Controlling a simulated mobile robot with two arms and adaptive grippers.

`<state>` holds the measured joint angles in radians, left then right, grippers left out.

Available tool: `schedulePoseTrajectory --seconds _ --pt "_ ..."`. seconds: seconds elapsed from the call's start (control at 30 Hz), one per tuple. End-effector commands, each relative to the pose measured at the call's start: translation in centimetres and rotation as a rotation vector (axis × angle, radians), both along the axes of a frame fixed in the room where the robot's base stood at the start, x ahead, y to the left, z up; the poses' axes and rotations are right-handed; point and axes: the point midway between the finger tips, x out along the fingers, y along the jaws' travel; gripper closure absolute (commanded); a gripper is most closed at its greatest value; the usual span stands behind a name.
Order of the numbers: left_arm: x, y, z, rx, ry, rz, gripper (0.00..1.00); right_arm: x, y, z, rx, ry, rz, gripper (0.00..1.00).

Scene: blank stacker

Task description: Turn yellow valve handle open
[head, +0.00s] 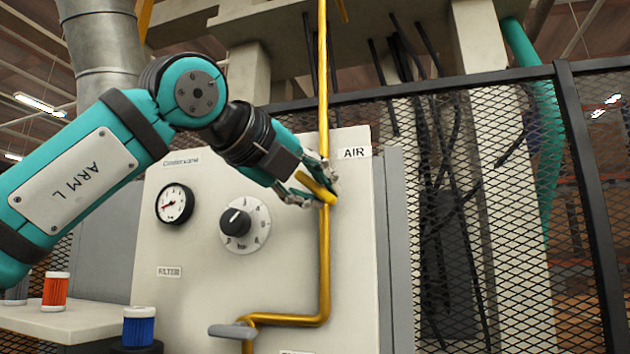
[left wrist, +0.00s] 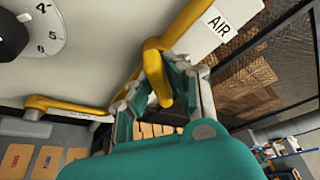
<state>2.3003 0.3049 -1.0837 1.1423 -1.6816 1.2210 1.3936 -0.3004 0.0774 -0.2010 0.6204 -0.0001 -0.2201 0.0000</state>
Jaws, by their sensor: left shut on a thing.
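The yellow valve handle (head: 316,188) sits on the vertical yellow pipe (head: 324,270), just left of the AIR label (head: 354,153). It slants down to the right in the head view. My left gripper (head: 315,185) is shut on the handle, with fingers on both sides of it. In the left wrist view the handle (left wrist: 156,75) lies between the teal fingers (left wrist: 160,85) of my left gripper. The fingers hide part of the handle and the valve body. My right gripper is in neither view.
The pale panel carries a pressure gauge (head: 174,204) and a round dial (head: 240,224). A grey lever (head: 232,331) is on the lower pipe. A red canister (head: 55,291) and a blue canister (head: 138,326) stand lower left. Black mesh fencing (head: 480,200) bounds the right.

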Motion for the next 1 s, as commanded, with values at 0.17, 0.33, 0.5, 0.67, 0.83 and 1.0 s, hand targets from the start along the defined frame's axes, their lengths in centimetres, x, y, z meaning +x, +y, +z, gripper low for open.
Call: schedulePoseTrajectory --seconds 0.17,0.33,0.5,0.67,0.83,1.0 --pt "0.0 -0.1 0.2 0.163 -0.051 0.0 1.0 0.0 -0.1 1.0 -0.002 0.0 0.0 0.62" --pt "-0.1 -0.1 0.2 0.318 -0.102 -0.001 1.0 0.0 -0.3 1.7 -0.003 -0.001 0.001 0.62" --pt "0.0 -0.1 0.2 0.47 -0.151 0.0 1.0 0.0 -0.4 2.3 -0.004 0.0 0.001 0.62" --pt "-0.1 -0.1 0.1 0.602 -0.194 -0.001 1.0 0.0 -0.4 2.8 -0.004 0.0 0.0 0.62" --pt "0.0 -0.1 0.0 0.718 -0.232 -0.001 1.0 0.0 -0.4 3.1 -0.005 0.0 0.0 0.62" --pt "0.0 -0.1 0.0 0.802 -0.26 -0.002 1.0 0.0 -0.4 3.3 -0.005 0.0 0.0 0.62"
